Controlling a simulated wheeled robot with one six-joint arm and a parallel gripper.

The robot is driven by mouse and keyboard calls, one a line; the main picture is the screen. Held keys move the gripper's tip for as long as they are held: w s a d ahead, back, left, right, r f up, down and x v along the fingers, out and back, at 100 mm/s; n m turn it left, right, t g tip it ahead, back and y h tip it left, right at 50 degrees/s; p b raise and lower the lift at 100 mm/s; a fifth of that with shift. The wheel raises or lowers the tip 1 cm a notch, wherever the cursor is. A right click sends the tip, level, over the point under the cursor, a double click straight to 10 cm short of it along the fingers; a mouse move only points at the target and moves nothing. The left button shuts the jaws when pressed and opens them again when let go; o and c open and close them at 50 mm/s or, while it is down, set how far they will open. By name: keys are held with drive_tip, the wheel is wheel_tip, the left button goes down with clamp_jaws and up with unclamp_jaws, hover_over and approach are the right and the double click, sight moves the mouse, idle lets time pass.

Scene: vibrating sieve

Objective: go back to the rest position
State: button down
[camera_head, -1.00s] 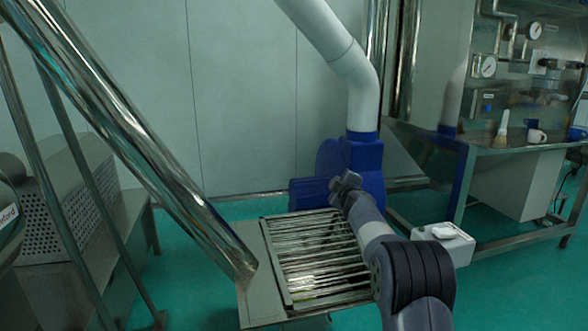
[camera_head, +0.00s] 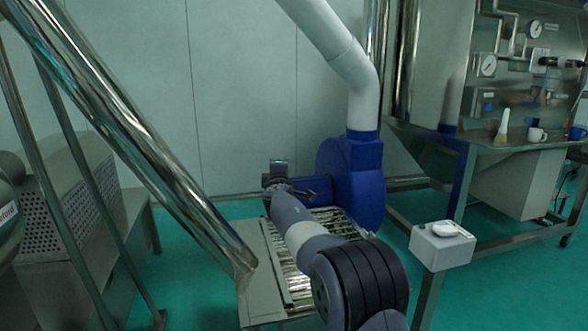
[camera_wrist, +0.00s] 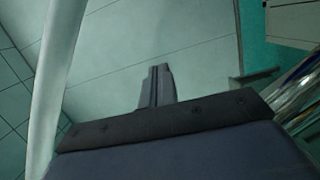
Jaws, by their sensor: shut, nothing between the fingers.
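My gripper (camera_head: 279,168) is raised above the slatted metal grate of the sieve (camera_head: 298,285), at its far end and left of the blue blower. In the wrist view my gripper (camera_wrist: 156,70) shows its two fingers together, with nothing between them. My arm hides much of the grate from the head view. The wrist view looks toward the pale wall panels.
A blue blower (camera_head: 357,180) with a white pipe (camera_head: 345,55) stands just right of my gripper. A slanted steel tube (camera_head: 150,150) is on the left. A white box (camera_head: 442,246) and a steel bench (camera_head: 480,150) with a brush (camera_head: 503,126) and cup (camera_head: 537,135) are right.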

drive_tip(key=s+a+f+n+p, duration=0.1)
drive_tip(key=a+p, duration=0.1)
drive_tip(key=a, duration=0.3)
drive_tip(key=s+a+f+n+p, duration=0.1)
drive_tip(key=a+n+p, duration=0.1)
drive_tip(key=a, duration=0.3)
drive_tip(key=s+a+f+n+t+p, duration=0.1)
drive_tip(key=s+a+p, duration=0.1)
drive_tip(key=a+p, duration=0.2)
drive_tip(key=shift+a+n, duration=0.3)
drive_tip(key=shift+a, duration=0.75)
drive_tip(key=shift+s+d, duration=0.1)
